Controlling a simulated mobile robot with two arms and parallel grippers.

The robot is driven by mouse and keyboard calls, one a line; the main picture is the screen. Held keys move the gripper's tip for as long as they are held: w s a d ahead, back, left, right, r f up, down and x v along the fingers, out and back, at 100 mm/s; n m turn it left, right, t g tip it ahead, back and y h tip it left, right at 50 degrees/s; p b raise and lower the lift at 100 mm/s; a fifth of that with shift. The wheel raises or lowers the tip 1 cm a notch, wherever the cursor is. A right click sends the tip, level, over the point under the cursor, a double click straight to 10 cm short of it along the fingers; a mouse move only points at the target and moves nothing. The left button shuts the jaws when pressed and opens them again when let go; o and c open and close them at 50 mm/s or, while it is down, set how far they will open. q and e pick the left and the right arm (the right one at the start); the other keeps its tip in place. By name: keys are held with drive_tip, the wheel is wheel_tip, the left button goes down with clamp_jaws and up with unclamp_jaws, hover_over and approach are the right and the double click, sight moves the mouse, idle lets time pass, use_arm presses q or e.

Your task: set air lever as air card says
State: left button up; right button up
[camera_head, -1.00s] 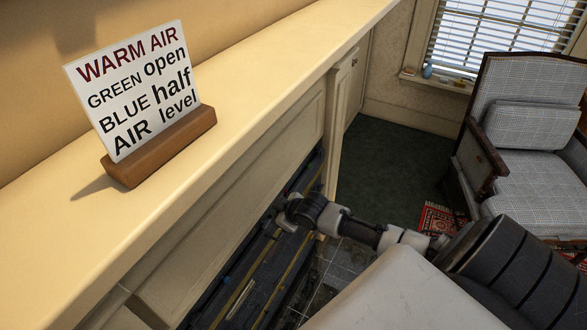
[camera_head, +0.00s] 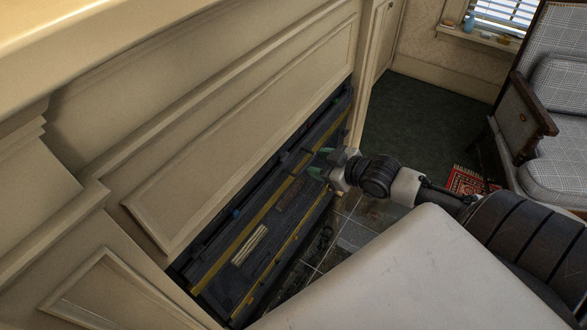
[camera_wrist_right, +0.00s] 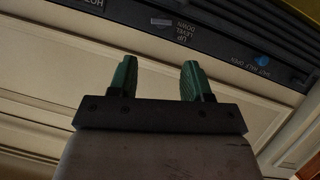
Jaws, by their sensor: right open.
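The dark panel (camera_wrist_right: 215,45) of the fireplace unit runs across the top of the right wrist view. It bears the words UP, LEVEL, DOWN, with a small pale grey tab (camera_wrist_right: 161,21) beside them, which may be the air lever; its setting is unclear. A blue knob (camera_wrist_right: 264,61) sits by the words SHUT, HALF, OPEN. My right gripper (camera_head: 321,162) is open and empty in front of the unit; its green fingertips (camera_wrist_right: 158,75) are apart below the panel. The air card is out of view now; earlier it read GREEN open, BLUE half, AIR level. My left gripper is not in view.
The cream mantel (camera_head: 90,25) and its panelled front (camera_head: 240,130) stand over the low dark fireplace unit (camera_head: 265,225). A checked armchair (camera_head: 560,145) stands at the right.

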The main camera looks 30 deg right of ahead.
sight(285, 158)
use_arm(q)
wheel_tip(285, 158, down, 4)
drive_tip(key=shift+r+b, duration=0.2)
drive_tip(key=shift+b, duration=0.9)
use_arm(e)
drive_tip(key=x, duration=1)
drive_tip(key=shift+w+a+f, duration=0.2)
drive_tip(key=shift+w+f, duration=0.05)
drive_tip(key=shift+f, duration=0.05)
drive_tip(key=shift+c, duration=0.3)
drive_tip(key=c, duration=0.6)
drive_tip(key=shift+d+y, duration=0.1)
drive_tip(key=shift+y, duration=0.3)
drive_tip(key=shift+m+y+b, duration=0.3)
drive_tip(key=shift+m+b, duration=0.25)
drive_tip(key=shift+m, duration=0.25)
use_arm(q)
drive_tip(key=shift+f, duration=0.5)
